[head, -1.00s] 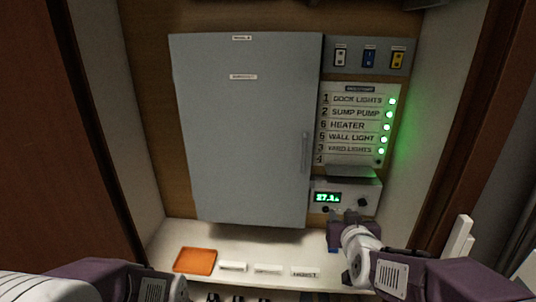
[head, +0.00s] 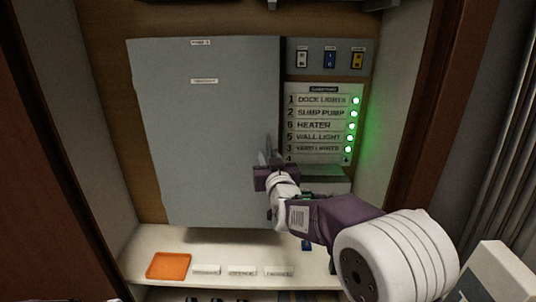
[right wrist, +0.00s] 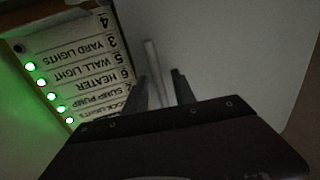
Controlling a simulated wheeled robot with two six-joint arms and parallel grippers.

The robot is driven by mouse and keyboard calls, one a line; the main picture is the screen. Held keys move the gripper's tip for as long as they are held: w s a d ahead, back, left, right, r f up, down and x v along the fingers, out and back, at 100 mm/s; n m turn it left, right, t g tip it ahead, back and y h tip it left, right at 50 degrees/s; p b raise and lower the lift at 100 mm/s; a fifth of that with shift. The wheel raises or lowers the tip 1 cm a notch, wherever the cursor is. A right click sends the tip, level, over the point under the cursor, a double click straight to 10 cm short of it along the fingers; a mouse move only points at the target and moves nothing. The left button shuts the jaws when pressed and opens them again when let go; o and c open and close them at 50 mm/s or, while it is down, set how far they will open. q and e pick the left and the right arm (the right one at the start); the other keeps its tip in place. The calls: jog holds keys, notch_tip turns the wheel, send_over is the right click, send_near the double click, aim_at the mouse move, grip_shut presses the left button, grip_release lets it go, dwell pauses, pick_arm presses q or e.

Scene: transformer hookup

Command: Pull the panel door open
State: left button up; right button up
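The panel door (head: 210,130) is a large flat grey door on the wooden back wall, and it looks shut. Its upright bar handle (right wrist: 151,62) shows in the right wrist view; in the head view my right gripper covers most of it. My right gripper (head: 268,158) is at the door's right edge. In the right wrist view the fingers (right wrist: 160,88) stand apart, with the handle's near end between or just beyond them. I see no clear contact. My left gripper is out of view.
Right of the door are a label board (head: 318,115) with several green lights and a strip of three switches (head: 330,59). An orange tray (head: 169,266) and several small labelled blocks (head: 242,271) lie on the white shelf (head: 200,238). Side walls flank the cabinet.

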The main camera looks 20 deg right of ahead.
jog(key=shift+w, duration=0.3)
grip_shut()
dwell(1.3)
